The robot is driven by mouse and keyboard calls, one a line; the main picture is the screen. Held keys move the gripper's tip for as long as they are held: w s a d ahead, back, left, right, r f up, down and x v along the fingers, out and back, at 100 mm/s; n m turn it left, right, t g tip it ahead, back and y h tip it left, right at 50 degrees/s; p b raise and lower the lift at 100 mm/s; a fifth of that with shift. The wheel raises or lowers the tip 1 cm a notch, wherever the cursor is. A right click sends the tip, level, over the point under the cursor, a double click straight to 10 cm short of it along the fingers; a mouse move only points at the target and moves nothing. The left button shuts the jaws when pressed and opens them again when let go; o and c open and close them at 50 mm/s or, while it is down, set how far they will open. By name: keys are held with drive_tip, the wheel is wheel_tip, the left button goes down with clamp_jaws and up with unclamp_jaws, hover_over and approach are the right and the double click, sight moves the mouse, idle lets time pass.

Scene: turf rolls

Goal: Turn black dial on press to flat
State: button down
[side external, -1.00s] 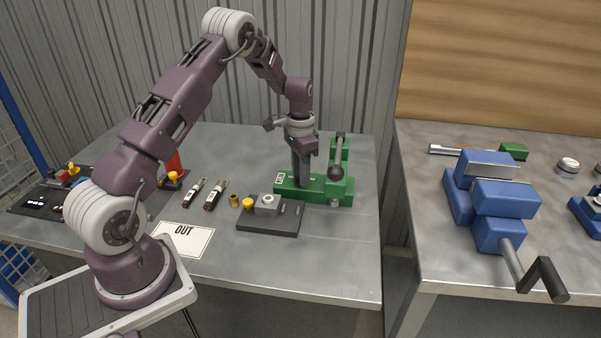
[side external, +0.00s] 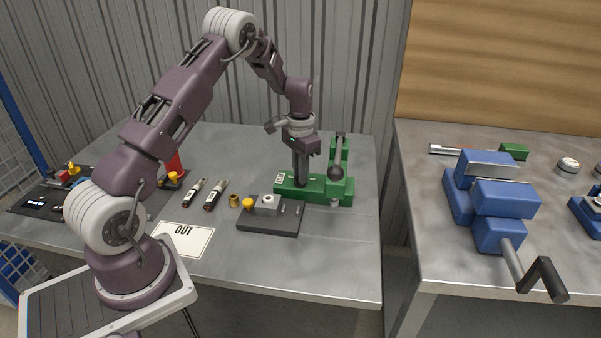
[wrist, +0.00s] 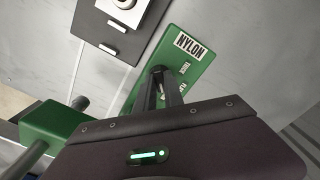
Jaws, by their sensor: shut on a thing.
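The green press (side external: 325,190) stands near the right end of the table. It has a lever with a dark ball knob (side external: 336,173). My gripper (side external: 301,184) points straight down over the left part of the press base. In the wrist view my gripper (wrist: 162,90) is shut on the black dial (wrist: 158,70), of which only a dark rounded edge shows between and behind the fingers.
A dark fixture plate (side external: 270,222) with a grey block lies just in front of the press. Brass parts, two black-handled tools (side external: 214,196) and an OUT card (side external: 185,240) lie to its left. A blue vise (side external: 490,200) is on the right table.

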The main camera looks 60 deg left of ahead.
drive_tip(key=n, duration=0.8)
drive_tip(key=shift+n, duration=0.6)
drive_tip(key=c, duration=1.4)
unclamp_jaws()
drive_tip(key=shift+c, duration=0.2)
